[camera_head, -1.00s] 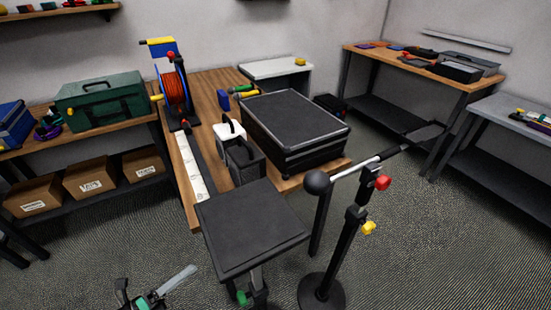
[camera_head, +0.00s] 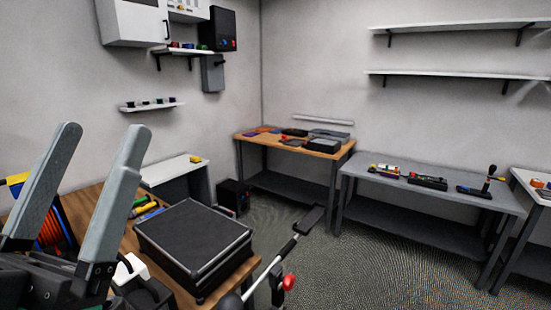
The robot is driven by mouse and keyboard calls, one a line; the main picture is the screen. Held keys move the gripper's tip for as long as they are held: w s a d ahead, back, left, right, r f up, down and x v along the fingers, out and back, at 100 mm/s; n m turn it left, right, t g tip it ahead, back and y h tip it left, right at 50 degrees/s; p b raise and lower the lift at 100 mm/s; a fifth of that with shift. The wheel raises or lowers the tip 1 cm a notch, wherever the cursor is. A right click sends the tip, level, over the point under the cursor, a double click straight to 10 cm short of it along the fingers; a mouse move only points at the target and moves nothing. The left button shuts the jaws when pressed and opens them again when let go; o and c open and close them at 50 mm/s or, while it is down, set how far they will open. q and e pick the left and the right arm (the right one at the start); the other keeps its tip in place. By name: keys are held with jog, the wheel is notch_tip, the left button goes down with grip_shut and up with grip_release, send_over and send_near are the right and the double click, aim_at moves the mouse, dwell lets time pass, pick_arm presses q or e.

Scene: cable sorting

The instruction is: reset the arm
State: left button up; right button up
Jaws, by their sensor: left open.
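My left gripper (camera_head: 92,190) is large in the lower left of the head view. Its two grey fingers point upward and stand apart, with nothing between them. It hides part of the wooden table (camera_head: 88,203) and much of the reel with red cable (camera_head: 52,225). The black case (camera_head: 195,240) lies on that table, to the right of the gripper and apart from it in the picture. My right gripper is not in view.
A dark stand with a ball-ended bar and a red knob (camera_head: 289,282) is at the bottom centre. A wooden bench (camera_head: 322,150) and a grey bench (camera_head: 440,191) stand along the walls. The patterned floor (camera_head: 380,265) between them is clear.

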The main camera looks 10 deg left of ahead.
pick_arm(q)
notch_tip(320, 180, up, 39)
jog(key=d+m+h+p, duration=0.1)
jog(key=d+h+p, duration=0.1)
jog(key=p, duration=3.5)
jog(key=shift+s+d+f+h+p, duration=0.2)
jog(key=shift+h+p, duration=0.1)
jog(key=shift+h, duration=0.2)
